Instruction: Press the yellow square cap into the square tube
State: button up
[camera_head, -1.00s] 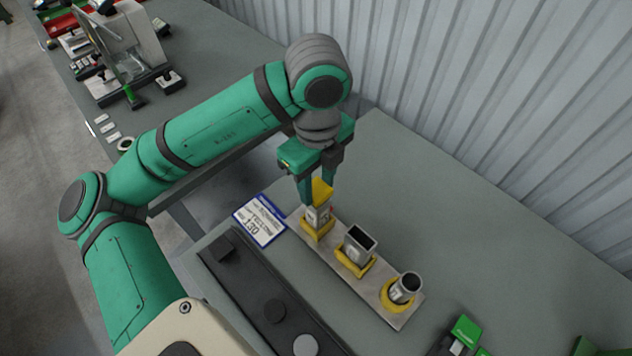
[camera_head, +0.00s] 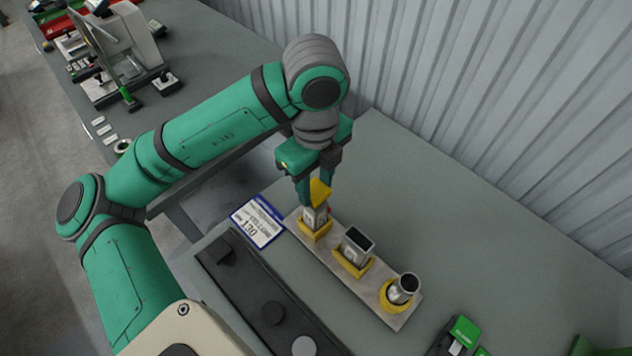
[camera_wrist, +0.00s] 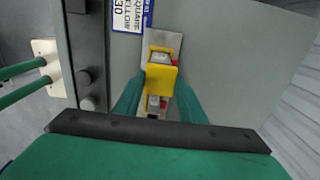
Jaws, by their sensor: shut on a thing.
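The yellow square cap (camera_head: 320,191) is held between the two fingers of my gripper (camera_head: 317,188). It also shows in the wrist view (camera_wrist: 160,82), between the green fingers (camera_wrist: 158,100). The grey square tube (camera_head: 314,217) stands upright in a yellow socket at the far left end of a metal plate (camera_head: 335,276). The cap is at the tube's top in the head view. The cap and fingers hide the tube's mouth, so I cannot tell whether the cap is seated or only resting there.
A rectangular tube (camera_head: 357,244) and a round tube (camera_head: 404,286) stand in yellow holders on the same plate. A label card (camera_head: 258,221) lies left of it. A dark bar (camera_head: 262,300) runs in front. The table to the right is mostly clear.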

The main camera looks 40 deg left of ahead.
aim_at(316, 190)
jog(key=shift+f, duration=0.25)
jog(key=shift+s+f, duration=0.15)
jog(key=shift+f, duration=0.1)
jog(key=shift+f, duration=0.1)
jog(key=o, duration=1.1)
jog(key=shift+o, duration=0.2)
notch_tip(316, 190, up, 11)
jog(key=shift+f, duration=0.1)
